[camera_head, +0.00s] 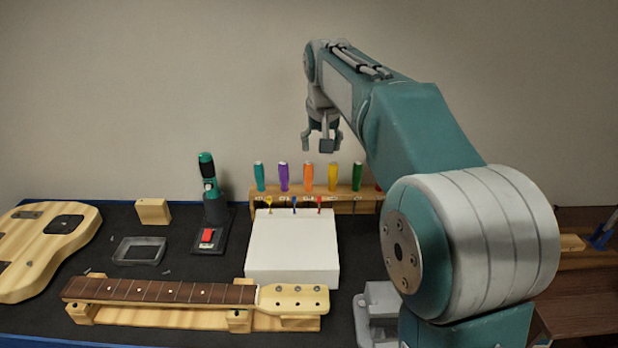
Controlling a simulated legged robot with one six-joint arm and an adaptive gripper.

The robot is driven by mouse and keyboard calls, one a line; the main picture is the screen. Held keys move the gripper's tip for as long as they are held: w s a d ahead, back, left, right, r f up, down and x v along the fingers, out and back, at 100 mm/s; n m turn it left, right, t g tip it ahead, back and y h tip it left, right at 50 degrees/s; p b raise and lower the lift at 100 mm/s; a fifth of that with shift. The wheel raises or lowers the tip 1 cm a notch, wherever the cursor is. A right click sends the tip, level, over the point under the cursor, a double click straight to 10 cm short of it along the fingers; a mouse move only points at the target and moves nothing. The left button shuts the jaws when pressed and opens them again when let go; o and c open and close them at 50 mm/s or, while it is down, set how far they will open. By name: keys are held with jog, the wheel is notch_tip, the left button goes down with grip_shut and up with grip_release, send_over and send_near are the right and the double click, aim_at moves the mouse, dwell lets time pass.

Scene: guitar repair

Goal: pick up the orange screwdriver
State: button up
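The orange screwdriver (308,177) stands upright in the wooden rack (345,204) at the back of the bench, with its handle up. A purple screwdriver (283,176) is to its left and a yellow screwdriver (333,177) to its right. My gripper (321,146) hangs in the air above the rack, a little to the right of the orange handle in the picture. Its two fingers point down and stand apart with nothing between them. The orange screwdriver's shaft is mostly hidden by the rack.
Teal (260,176) and green (357,176) screwdrivers also stand in the rack. A white box (292,255) is in front of it. A green-black power tool (212,190) stands to the left. A guitar neck (170,292) lies in front, and a guitar body (30,250) at far left.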

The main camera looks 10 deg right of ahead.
jog(key=w+a+f, duration=0.1)
jog(key=w+f, duration=0.1)
jog(key=w, duration=0.4)
send_over(308, 174)
notch_tip(308, 174, down, 4)
jog(key=shift+m+g, duration=0.3)
jog(key=shift+g, duration=0.1)
jog(key=x, duration=0.4)
jog(key=shift+s+f, duration=0.15)
jog(key=shift+s+x, duration=0.2)
jog(key=shift+x, duration=2.9)
jog(key=shift+f, duration=0.1)
grip_shut()
